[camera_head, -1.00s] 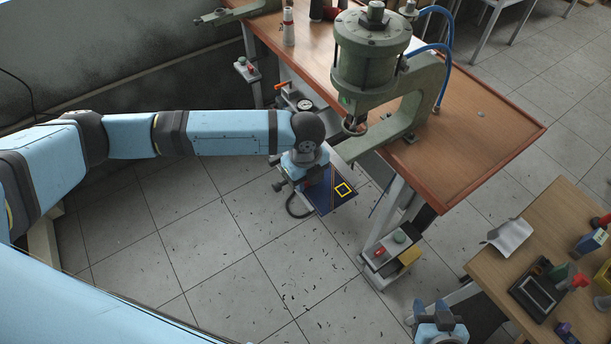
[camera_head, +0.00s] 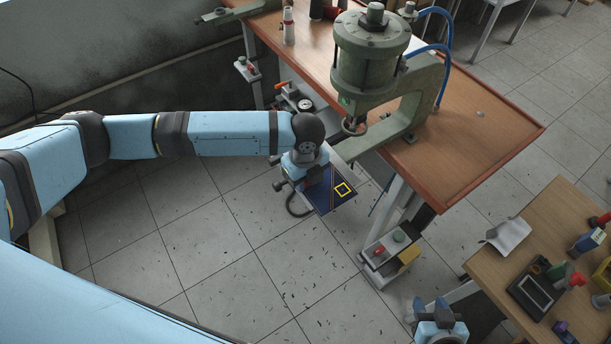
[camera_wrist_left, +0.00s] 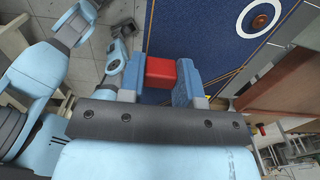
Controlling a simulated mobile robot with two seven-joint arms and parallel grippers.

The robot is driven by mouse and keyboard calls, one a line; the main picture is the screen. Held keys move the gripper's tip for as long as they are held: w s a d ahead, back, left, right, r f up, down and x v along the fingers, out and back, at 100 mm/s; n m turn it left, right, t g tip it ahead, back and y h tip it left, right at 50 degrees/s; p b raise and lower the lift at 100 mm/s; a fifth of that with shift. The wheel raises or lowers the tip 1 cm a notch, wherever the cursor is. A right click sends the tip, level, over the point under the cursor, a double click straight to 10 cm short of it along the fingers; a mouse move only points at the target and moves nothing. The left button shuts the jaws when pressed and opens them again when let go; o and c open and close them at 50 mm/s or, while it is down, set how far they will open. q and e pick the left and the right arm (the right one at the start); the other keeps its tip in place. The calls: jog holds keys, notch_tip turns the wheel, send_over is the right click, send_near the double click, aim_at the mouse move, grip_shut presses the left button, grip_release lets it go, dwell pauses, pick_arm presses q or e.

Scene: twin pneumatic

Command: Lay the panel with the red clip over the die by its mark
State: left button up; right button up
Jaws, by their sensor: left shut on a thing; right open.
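My left gripper (camera_head: 305,168) is shut on the red clip (camera_wrist_left: 161,72) at the edge of the dark blue panel (camera_head: 322,198). The panel is held in the air in front of the press, beside the table's near edge. My right gripper (camera_head: 435,308) is open and empty at the bottom, above the floor.
The green press (camera_head: 370,60) stands on the brown table (camera_head: 480,115), blue hoses behind it. A pedestal with red and green buttons (camera_head: 385,250) stands below. A small wooden table (camera_head: 530,230) with tools and a cloth is at right. Floor at left is clear.

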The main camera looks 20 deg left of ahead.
pick_arm(q)
jog(key=shift+f, duration=0.35)
dwell(0.7)
jog(key=o, duration=1)
